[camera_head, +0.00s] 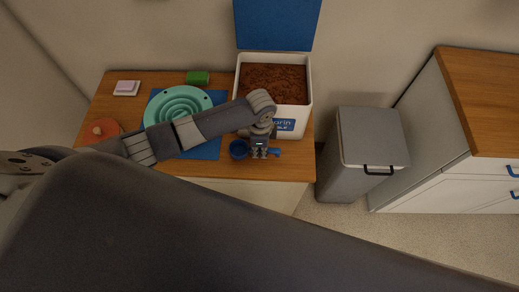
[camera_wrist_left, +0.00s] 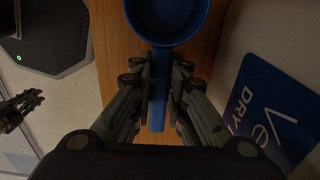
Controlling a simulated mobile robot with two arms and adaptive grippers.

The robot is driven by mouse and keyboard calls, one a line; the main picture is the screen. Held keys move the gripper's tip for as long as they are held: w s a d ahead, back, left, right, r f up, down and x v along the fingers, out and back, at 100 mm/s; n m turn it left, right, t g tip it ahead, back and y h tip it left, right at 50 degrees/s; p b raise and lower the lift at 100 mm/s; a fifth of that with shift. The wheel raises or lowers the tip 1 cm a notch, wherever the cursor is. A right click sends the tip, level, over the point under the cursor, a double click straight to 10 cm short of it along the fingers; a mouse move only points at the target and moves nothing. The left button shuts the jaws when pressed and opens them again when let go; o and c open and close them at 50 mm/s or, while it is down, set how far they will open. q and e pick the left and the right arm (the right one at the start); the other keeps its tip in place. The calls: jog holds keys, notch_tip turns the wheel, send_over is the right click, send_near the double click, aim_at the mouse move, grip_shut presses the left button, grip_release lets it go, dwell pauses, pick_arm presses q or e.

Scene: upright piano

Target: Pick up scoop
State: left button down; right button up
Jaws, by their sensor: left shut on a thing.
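The scoop (camera_head: 238,149) is blue, with a round cup and a straight handle. It is at the front edge of the wooden table, just in front of the white bin. My left gripper (camera_head: 259,153) points down and is shut on the scoop's handle. In the left wrist view the cup of the scoop (camera_wrist_left: 167,18) is at the top, and the handle runs down between the two fingers of my left gripper (camera_wrist_left: 160,82). I cannot tell whether the scoop touches the tabletop. What looks like my right gripper (camera_wrist_left: 20,104) shows small and dark at the left edge there, its jaw state unclear.
A white bin (camera_head: 303,112) of brown granules, its blue lid open, stands behind the scoop. On the table (camera_head: 97,112) are a teal ringed bowl (camera_head: 178,101) on a blue mat, a green block (camera_head: 197,78) and an orange disc (camera_head: 104,130). A grey trash bin (camera_head: 370,137) stands right.

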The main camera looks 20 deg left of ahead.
pick_arm(q)
notch_tip(320, 180, up, 2)
jog(key=shift+r, duration=0.15)
jog(key=s+d+r+b, duration=0.1)
jog(key=s+d, duration=0.9)
jog(key=s, duration=0.2)
jog(key=shift+s+d+r+b, duration=0.15)
jog(key=shift+s+r+b, duration=0.05)
jog(key=shift+r+b, duration=0.15)
dwell(0.6)
